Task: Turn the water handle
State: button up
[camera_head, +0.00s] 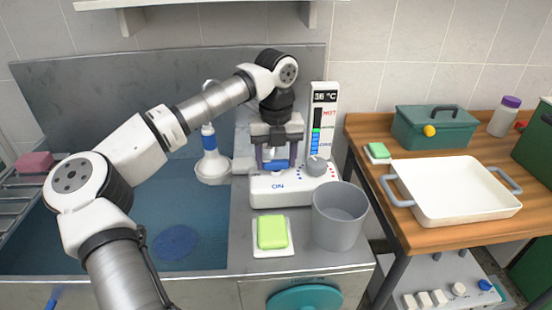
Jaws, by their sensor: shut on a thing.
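My gripper (276,158) points down over the white water unit (262,198), which stands on the metal counter and is marked "ON". Its two fingers are shut on a blue handle (277,166) at the top of the unit. The fingers hide part of the handle, so its exact angle is hard to tell. A grey round knob (317,166) with red and blue dots sits just right of the gripper. The upright gauge (322,120) behind it reads 36 °C, with a coloured bar between hot and cold.
A grey bucket (339,216) and a green sponge (272,232) on a white dish stand before the unit. A white shower head (212,168) is to the left, beside the blue basin (130,225). A white tray (455,192) sits on the wooden table at right.

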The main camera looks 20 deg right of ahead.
aim_at(276, 161)
dwell(0.5)
jog(key=o, duration=1)
notch_tip(276, 161, up, 14)
jog(key=b, duration=0.1)
jog(key=shift+f, duration=0.15)
